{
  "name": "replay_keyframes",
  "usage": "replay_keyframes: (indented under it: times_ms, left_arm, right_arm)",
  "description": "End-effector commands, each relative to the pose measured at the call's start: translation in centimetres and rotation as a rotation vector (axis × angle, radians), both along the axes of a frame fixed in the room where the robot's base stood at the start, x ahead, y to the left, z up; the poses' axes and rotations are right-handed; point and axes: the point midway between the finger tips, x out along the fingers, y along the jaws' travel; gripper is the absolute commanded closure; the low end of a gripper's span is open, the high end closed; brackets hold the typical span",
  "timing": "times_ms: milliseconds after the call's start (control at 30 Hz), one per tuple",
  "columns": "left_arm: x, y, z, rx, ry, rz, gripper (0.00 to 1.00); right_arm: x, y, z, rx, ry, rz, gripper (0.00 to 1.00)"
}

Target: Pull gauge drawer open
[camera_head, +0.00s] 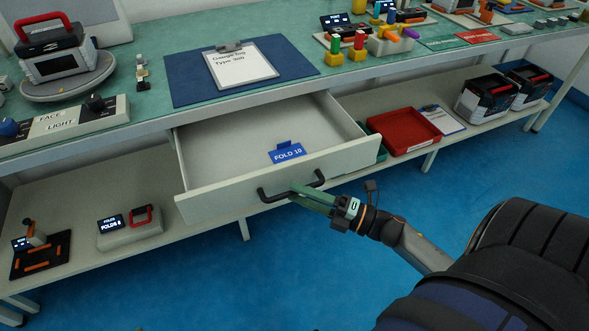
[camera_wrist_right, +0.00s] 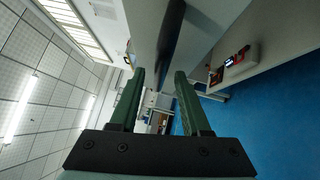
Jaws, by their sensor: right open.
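The gauge drawer (camera_head: 220,187) is pulled out from under the bench in the head view. Its inside looks empty apart from a blue tag reading "FOLD 10" (camera_head: 287,153) near the front. A dark bar handle (camera_head: 268,197) runs across its front. My right gripper (camera_head: 298,194) is at the right part of the handle, its green fingers pointing at it. In the right wrist view the gripper (camera_wrist_right: 160,82) has its fingers apart, with the dark handle (camera_wrist_right: 171,35) beyond their tips; whether they touch it is unclear. My left gripper is not in view.
A clipboard (camera_head: 241,64) on a blue mat (camera_head: 186,75) lies on the bench above the drawer. A red tray (camera_head: 403,131) and black cases (camera_head: 486,98) sit on the lower shelf at right. A small grey device (camera_head: 130,230) stands at lower left. Blue floor in front is clear.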

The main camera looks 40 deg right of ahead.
Motion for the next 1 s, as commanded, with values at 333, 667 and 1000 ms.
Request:
replay_keyframes:
  times_ms: [333, 667, 1000]
  left_arm:
    - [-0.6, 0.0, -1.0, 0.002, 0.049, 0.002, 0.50]
    - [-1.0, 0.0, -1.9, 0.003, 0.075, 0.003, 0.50]
    - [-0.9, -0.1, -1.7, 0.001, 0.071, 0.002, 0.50]
  right_arm:
    - [-6.4, -4.0, -1.1, -0.001, 0.004, -0.001, 0.53]
    - [-9.0, -5.6, -1.4, 0.001, 0.001, 0.000, 0.53]
    - [-9.0, -5.6, -1.4, 0.001, 0.000, -0.001, 0.53]
